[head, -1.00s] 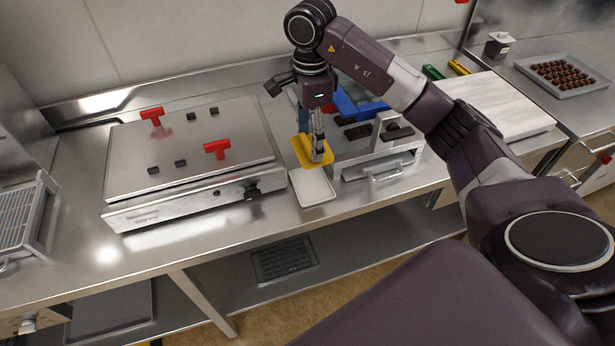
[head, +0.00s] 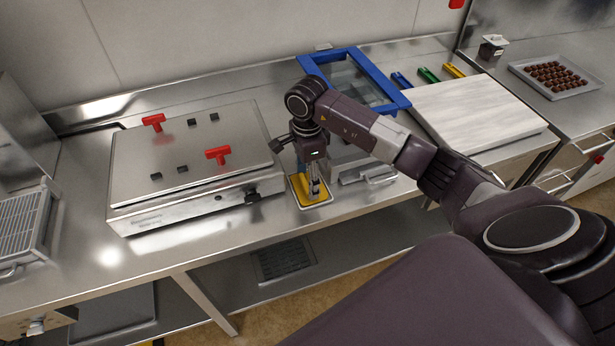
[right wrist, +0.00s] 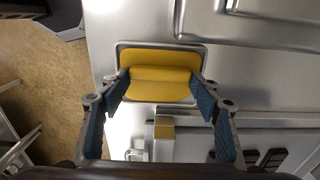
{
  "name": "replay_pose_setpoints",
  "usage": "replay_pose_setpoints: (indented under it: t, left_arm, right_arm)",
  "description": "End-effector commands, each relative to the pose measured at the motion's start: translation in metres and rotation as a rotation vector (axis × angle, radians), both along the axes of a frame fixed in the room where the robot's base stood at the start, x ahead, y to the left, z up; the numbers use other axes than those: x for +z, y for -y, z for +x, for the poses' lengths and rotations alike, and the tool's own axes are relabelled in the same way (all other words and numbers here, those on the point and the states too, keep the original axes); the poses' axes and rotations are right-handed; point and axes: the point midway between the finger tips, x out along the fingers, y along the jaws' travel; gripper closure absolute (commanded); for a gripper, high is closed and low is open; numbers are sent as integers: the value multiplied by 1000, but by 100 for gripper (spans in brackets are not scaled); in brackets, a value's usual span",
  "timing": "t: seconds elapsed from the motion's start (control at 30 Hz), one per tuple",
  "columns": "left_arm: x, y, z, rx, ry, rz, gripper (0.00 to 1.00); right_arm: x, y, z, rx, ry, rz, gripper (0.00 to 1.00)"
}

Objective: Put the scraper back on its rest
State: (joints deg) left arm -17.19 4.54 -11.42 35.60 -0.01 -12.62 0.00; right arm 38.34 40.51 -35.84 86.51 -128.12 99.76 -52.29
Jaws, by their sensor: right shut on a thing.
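The yellow scraper (head: 307,195) lies over the small white-rimmed tray that is its rest (head: 328,201), at the front of the counter. My right gripper (head: 314,190) points down on the scraper. In the right wrist view, its blue-padded fingers (right wrist: 161,88) are shut on the raised middle ridge of the scraper (right wrist: 160,62). The scraper sits within the rim of the rest (right wrist: 121,47); whether it bears fully on the bottom I cannot tell. My left gripper is not in view.
A steel machine with red handles (head: 195,160) stands just left of the rest. A steel unit (head: 365,175) is close on the right, with a blue frame (head: 378,70) behind. A white board (head: 480,112) and a chocolate tray (head: 590,88) are farther right.

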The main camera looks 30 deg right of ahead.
Motion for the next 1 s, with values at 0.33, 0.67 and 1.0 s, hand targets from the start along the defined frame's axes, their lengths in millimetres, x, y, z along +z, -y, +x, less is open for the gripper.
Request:
replay_pose_setpoints:
  t: [0.33,0.67,1.0]
  left_arm:
    - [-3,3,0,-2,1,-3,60]
    - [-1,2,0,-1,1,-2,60]
    - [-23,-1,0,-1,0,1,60]
  right_arm:
    - [-2,0,0,0,0,0,26]
    - [-1,0,0,0,0,0,25]
    - [51,1,2,1,8,-2,25]
